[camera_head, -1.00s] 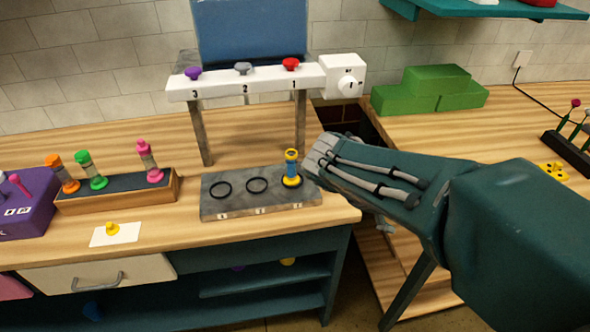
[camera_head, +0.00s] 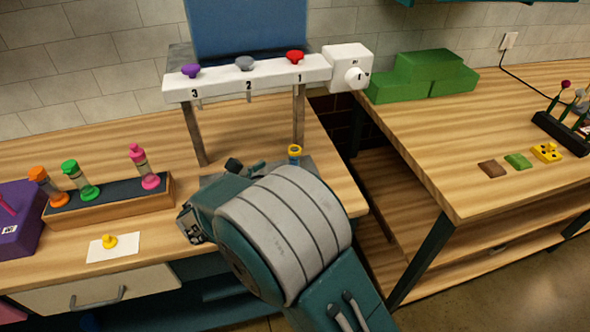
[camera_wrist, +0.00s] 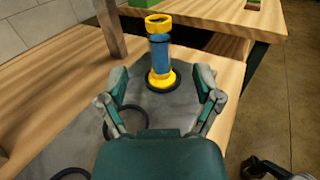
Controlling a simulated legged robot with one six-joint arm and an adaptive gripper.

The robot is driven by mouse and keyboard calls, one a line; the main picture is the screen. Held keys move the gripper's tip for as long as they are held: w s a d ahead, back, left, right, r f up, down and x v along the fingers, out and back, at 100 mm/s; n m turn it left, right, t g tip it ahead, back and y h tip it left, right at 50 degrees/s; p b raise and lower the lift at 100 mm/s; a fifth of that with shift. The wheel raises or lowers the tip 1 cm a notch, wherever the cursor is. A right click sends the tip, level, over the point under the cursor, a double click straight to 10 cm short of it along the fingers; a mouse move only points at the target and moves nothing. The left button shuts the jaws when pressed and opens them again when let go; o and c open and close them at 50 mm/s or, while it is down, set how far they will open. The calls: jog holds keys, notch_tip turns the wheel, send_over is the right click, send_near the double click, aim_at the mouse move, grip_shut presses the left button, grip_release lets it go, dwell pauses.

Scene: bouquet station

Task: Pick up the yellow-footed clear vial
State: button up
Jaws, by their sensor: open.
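The yellow-footed vial (camera_wrist: 159,52) stands upright on the grey slab (camera_wrist: 185,118) in the wrist view. It has a yellow foot, a yellow collar at the top and a body that looks blue. In the head view only the top of the vial (camera_head: 294,153) shows above my arm. My gripper (camera_wrist: 162,76) is open, its two fingers spread to the left and right. The vial's foot stands between and slightly beyond the fingertips, with gaps on both sides. In the head view my arm hides most of the slab.
A stand (camera_head: 250,80) with numbered knobs rises behind the slab. A wooden rack (camera_head: 105,205) with orange, green and pink vials is at left. A yellow piece lies on a white card (camera_head: 115,246). Green blocks (camera_head: 425,75) sit on the right bench.

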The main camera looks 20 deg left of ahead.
aim_at(294, 155)
jog(key=x, duration=0.2)
jog(key=shift+w+d, duration=0.25)
jog(key=shift+w, duration=0.05)
jog(key=shift+w+f, duration=0.15)
jog(key=shift+w, duration=0.6)
jog(key=x, duration=0.4)
jog(key=shift+s+d, duration=0.15)
jog(key=shift+d, duration=0.2)
jog(key=shift+a, duration=0.2)
grip_shut()
